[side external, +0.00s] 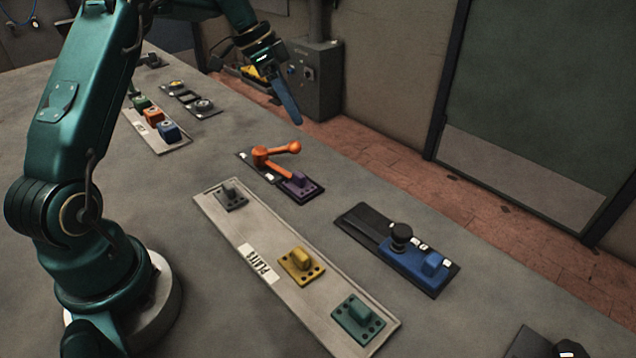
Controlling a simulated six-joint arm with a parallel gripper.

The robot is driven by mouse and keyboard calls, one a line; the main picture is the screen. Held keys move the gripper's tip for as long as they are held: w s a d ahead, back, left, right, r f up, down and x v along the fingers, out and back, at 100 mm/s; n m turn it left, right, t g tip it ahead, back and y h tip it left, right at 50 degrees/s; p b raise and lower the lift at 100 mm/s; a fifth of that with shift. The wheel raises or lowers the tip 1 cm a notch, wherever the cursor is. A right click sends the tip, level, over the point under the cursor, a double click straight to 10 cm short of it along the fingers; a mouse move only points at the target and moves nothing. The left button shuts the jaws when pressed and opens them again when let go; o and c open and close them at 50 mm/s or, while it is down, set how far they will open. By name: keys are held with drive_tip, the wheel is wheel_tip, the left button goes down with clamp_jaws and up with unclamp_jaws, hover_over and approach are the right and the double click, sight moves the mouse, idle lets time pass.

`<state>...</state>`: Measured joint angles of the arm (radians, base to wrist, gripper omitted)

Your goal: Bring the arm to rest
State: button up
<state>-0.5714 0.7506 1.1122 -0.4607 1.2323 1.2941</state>
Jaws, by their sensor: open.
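My gripper (284,96) hangs in the upper middle of the side external view, at the end of my teal arm. Its blue finger points down toward the far edge of the table, above and beyond the orange lever (276,154). The gripper is open, with nothing seen in it and clear air between it and the fixtures. The lever's arm points right, beside a purple block (297,184) on the same dark plate. A blue fixture with a black knob (401,236) stands on a dark base farther right.
A labelled pale tray (262,262) holds grey, yellow (301,264) and green (359,318) blocks. Another tray (168,145) with green, orange and blue blocks lies near my arm. A grey cabinet (317,82) stands behind the table. Bare table lies between the fixtures.

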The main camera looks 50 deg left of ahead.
drive_tip(key=s+d+r+t+y, duration=0.1)
drive_tip(key=s+d+r+y, duration=0.1)
drive_tip(key=s+d+r, duration=0.85)
drive_tip(key=s+d+f+n, duration=0.2)
drive_tip(key=s+f+n, duration=0.1)
drive_tip(key=s, duration=0.3)
drive_tip(key=s+d+f+n+t+y, duration=0.1)
drive_tip(key=s+f+n, duration=0.2)
drive_tip(key=s, duration=0.4)
drive_tip(key=shift+d+f+n+y, duration=0.15)
drive_tip(key=shift+d+n+y, duration=0.15)
drive_tip(key=shift+d, duration=0.05)
drive_tip(key=shift+o, duration=0.2)
drive_tip(key=shift+w, duration=0.1)
